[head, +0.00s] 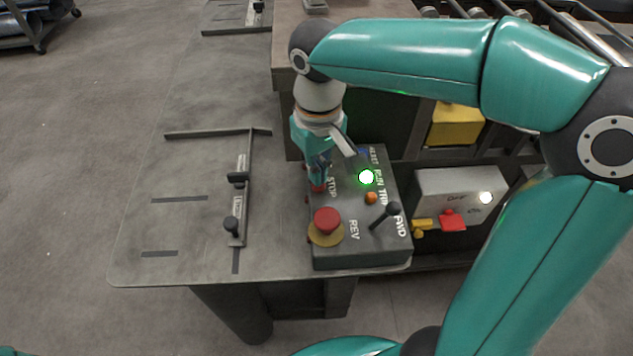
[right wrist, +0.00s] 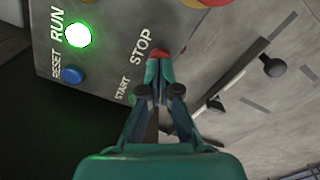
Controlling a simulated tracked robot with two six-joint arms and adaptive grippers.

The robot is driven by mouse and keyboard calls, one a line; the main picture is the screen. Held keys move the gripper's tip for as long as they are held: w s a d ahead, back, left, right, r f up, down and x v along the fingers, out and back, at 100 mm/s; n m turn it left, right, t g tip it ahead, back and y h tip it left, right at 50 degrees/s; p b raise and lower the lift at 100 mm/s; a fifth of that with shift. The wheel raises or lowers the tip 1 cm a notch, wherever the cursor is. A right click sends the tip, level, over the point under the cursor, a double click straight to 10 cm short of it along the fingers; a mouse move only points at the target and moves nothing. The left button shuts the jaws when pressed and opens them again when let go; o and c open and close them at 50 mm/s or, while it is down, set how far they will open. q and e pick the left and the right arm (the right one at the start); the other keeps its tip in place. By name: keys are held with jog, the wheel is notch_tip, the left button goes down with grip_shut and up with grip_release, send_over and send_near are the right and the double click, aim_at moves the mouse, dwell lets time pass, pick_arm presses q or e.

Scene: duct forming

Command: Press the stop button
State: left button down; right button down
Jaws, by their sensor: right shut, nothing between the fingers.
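The grey control box (head: 350,245) sits on the table's right front corner. The red stop button (head: 319,187) shows beside the STOP label, mostly hidden by my right gripper (head: 319,180). In the right wrist view the stop button (right wrist: 157,52) peeks out just beyond the fingertips of my right gripper (right wrist: 159,82). This gripper is shut and empty, pointing down at the button. I cannot tell whether the tips touch it. My left gripper is not in view.
A large red mushroom button (head: 326,219) on a yellow base stands near the stop button. A lit green RUN lamp (head: 366,177), an orange lamp (head: 371,198) and a black lever (head: 385,215) are on the box. A clamp rail (head: 243,200) lies left; bare tabletop surrounds it.

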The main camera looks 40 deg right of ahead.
jog(key=shift+f+b, duration=0.45)
jog(key=shift+f, duration=0.2)
jog(key=shift+r, duration=0.1)
notch_tip(320, 180, up, 7)
jog(key=p, duration=0.6)
dwell(0.9)
